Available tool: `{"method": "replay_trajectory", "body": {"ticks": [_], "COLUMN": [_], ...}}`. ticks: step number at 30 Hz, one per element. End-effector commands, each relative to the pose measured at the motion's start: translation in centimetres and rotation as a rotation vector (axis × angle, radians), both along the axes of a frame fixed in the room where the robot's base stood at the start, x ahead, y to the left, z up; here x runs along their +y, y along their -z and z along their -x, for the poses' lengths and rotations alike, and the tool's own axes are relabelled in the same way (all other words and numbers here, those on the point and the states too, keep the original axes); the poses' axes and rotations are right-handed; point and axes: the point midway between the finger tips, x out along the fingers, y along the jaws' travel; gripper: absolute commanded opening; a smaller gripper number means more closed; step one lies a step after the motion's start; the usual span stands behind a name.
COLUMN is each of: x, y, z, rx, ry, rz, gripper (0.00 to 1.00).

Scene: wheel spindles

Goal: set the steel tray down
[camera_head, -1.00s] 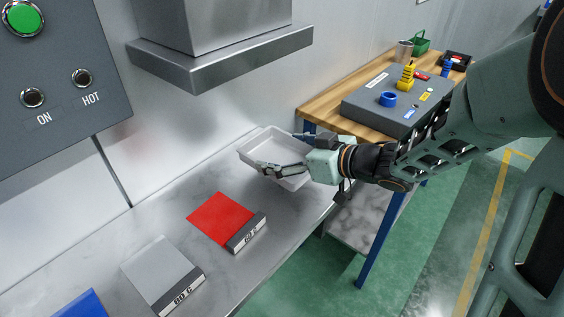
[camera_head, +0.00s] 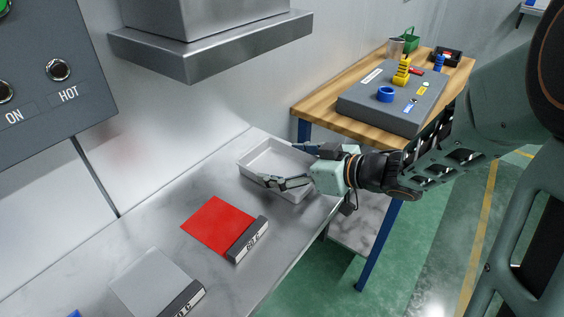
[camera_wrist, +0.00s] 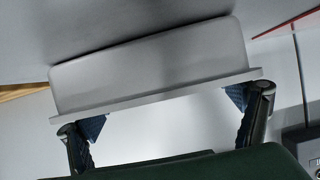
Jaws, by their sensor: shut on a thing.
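The steel tray (camera_head: 252,172) is a shallow, light grey rectangular pan at the far right end of the steel counter. My gripper (camera_head: 284,166) reaches in from the right, with one finger along the tray's near side and the other toward its far side. In the wrist view my gripper (camera_wrist: 167,110) has its dark blue fingertips at the lower edge of the tray (camera_wrist: 150,68), one at each end. It is shut on the tray. The tray looks roughly level and at or just above the counter; contact underneath is hidden.
The steel counter (camera_head: 155,222) has a red square plate (camera_head: 218,224) and a grey plate (camera_head: 153,284) left of the tray. A metal hood (camera_head: 210,50) overhangs. A wooden table (camera_head: 311,105) with a grey box (camera_head: 370,108) stands behind at right.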

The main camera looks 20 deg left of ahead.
Motion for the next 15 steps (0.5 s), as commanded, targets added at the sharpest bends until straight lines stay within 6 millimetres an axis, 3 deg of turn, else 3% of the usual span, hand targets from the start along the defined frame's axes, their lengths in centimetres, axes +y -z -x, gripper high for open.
{"method": "replay_trajectory", "body": {"ticks": [4, 15], "x": [0.00, 0.02], "y": [0.09, -0.48], "z": [0.01, 0.00], "rx": [0.000, -0.002], "ry": [0.000, -0.001], "rz": [0.000, 0.001], "gripper": [1.00, 1.00]}}
